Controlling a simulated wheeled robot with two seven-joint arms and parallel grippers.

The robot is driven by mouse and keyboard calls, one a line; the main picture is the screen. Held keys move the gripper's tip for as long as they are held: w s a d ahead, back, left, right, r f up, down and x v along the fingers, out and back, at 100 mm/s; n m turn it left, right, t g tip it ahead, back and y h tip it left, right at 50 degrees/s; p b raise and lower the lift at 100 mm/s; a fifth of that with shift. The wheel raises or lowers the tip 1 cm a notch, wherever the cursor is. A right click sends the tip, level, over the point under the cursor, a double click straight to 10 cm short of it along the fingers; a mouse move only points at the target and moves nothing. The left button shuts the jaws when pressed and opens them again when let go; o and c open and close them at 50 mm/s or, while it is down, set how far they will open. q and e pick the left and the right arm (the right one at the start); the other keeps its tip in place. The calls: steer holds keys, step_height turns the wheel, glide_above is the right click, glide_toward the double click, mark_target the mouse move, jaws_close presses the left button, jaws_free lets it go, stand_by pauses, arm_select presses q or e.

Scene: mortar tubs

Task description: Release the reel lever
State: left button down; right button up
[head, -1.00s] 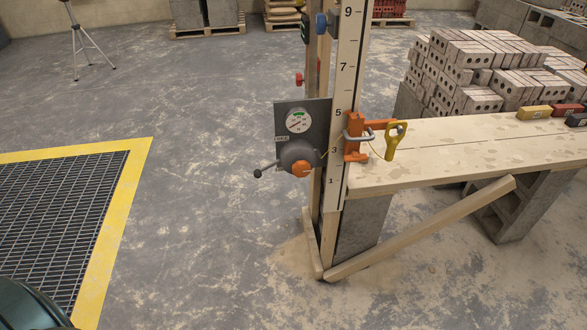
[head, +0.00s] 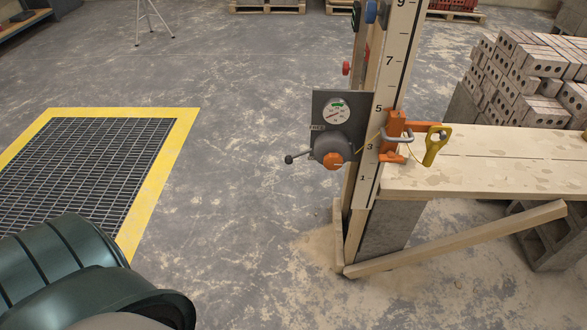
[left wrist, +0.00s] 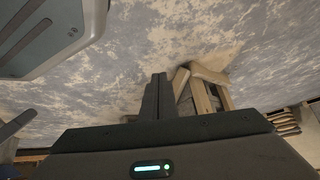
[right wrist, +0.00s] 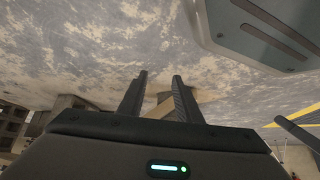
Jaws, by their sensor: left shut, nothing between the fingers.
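The reel (head: 333,147) is a grey drum with an orange hub (head: 333,161), mounted on a dark panel on the upright post. Its lever, ending in a dark knob (head: 289,159), sticks out to the left. A round dial (head: 336,112) sits above it, beside a small label (head: 317,127) that seems to read FREE. My left gripper (left wrist: 158,78) is shut and empty in the left wrist view. My right gripper (right wrist: 160,76) is open and empty in the right wrist view. Neither gripper shows in the head view, and nothing touches the lever.
A numbered staff (head: 390,90) stands on the post, with an orange clamp (head: 395,140) and a yellow handle (head: 436,146) beside it. A plank (head: 490,165) and stacked bricks (head: 530,70) are at right. A yellow-edged floor grate (head: 90,165) lies at left. Floor before the post is clear.

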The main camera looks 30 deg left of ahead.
arm_select(q)
steer(key=w+a+r+m+t+y+p, duration=0.1)
steer(key=w+a+r+m+t, duration=0.1)
steer(key=w+a+r+m, duration=0.45)
steer(key=w+a+r+m+t+y, duration=0.15)
steer(key=w+a+r, duration=0.25)
steer(key=w+r, duration=0.55)
steer(key=w+a+r+m+t, duration=0.2)
steer(key=w+a+r+m, duration=0.2)
steer(key=r, duration=0.7)
steer(key=w+a+r+m+t+y+p, duration=0.1)
steer(key=w+a+r+m+t, duration=0.2)
steer(key=r, duration=0.9)
steer(key=w+a+m, duration=0.1)
steer(key=w, duration=0.2)
steer(key=shift+w+a+m, duration=0.2)
steer(key=shift+w+m, duration=0.1)
arm_select(e)
steer(key=s, duration=0.3)
steer(key=shift+d+f, duration=0.3)
steer(key=shift+d, duration=0.1)
arm_select(q)
steer(key=shift+w, duration=0.1)
